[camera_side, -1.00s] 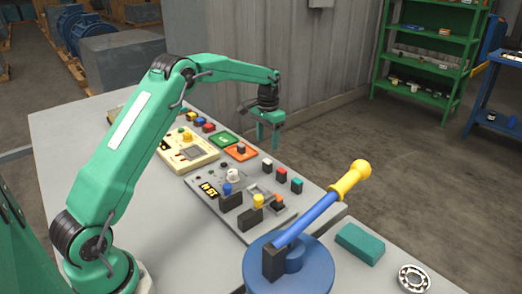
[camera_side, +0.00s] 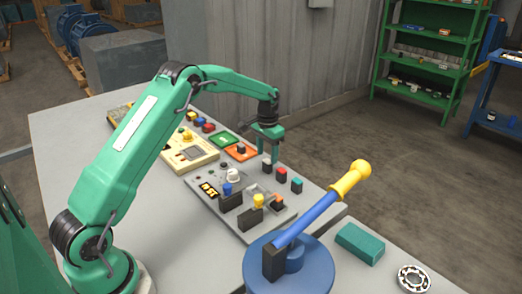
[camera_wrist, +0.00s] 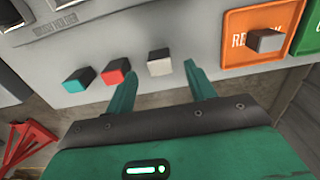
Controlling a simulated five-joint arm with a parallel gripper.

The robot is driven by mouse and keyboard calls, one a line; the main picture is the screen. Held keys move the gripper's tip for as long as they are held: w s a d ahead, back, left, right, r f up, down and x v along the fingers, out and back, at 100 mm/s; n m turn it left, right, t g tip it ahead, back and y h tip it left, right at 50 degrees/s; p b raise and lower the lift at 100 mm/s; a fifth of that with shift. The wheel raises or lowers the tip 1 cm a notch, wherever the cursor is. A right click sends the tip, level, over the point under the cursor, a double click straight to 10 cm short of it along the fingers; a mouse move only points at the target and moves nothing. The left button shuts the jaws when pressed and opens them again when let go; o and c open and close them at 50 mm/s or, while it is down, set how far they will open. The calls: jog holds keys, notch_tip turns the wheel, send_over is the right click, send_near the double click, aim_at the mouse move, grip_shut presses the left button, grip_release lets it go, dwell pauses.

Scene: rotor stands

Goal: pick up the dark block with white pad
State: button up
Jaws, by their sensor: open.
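The dark block with white pad (camera_side: 267,163) stands upright at the far edge of the grey console, at the end of a short row. In the wrist view the same block (camera_wrist: 159,64) shows its white pad just ahead of my fingertips, sideways between them. My gripper (camera_side: 272,150) points down, open and empty, close above the block in the side view. In the wrist view the fingers of my gripper (camera_wrist: 157,76) are spread wide. I cannot tell whether they touch the block.
Beside it in the row stand a red-topped block (camera_side: 281,174) and a teal-topped block (camera_side: 296,185). An orange plate (camera_wrist: 262,38) with a small block lies on the other side. A blue disc (camera_side: 290,270) with a yellow-handled lever stands nearer the camera.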

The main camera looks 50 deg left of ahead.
jog(key=shift+f, duration=1.2)
jog(key=c, duration=1.1)
jog(key=shift+o, duration=0.2)
jog(key=shift+r, duration=0.2)
jog(key=shift+r, duration=0.55)
jog(key=r, duration=0.1)
jog(key=d+r, duration=0.1)
jog(key=r, duration=0.1)
jog(key=shift+s+r, duration=0.1)
jog(key=s+d+r, duration=0.3)
jog(key=d+r, duration=0.3)
jog(key=d, duration=0.4)
jog(key=shift+r, duration=0.15)
jog(key=shift+s, duration=0.1)
